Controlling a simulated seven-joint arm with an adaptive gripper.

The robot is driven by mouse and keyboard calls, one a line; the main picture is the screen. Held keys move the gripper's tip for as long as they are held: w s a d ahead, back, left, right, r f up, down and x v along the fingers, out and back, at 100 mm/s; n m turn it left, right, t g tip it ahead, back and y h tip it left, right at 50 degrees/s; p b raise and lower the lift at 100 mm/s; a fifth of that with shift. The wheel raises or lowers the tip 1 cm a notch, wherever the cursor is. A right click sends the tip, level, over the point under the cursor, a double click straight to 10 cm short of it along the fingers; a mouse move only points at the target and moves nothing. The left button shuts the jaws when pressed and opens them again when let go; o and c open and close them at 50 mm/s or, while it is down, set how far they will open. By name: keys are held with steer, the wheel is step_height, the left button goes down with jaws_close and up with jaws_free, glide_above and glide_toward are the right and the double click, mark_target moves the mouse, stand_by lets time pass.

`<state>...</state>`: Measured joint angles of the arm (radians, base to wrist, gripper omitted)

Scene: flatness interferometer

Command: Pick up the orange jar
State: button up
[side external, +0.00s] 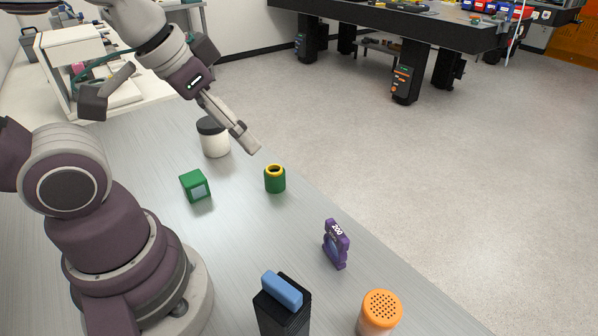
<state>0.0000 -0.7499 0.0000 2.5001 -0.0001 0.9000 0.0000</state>
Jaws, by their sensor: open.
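The orange jar (380,308) stands upright near the bottom edge of the side external view, right of centre. It has an orange top with small dark holes and a paler body, cut off by the picture's lower edge. My gripper (172,126) is at the upper left, above the table, with its two fingers spread wide apart. It is open and holds nothing that I can see. It is well away from the orange jar, with several objects between them.
A white jar with a black lid (214,143) stands behind my right finger. A green cube (195,186), a green and yellow container (275,181), a purple object marked 200 (336,244) and a black box with a blue block (282,290) stand on the grey table (235,245).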

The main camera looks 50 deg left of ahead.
steer(key=shift+o, duration=0.4)
steer(key=m+g+h, duration=0.3)
steer(key=m+h, duration=0.1)
steer(key=m, duration=0.8)
glide_toward(381, 305)
steer(key=shift+g, duration=0.3)
steer(key=x, duration=1.1)
steer(key=shift+w+a, duration=0.1)
steer(key=shift+w, duration=0.1)
steer(key=shift+c, duration=0.2)
steer(key=shift+r, duration=0.1)
steer(key=c, duration=1.3)
steer(key=shift+o, duration=0.2)
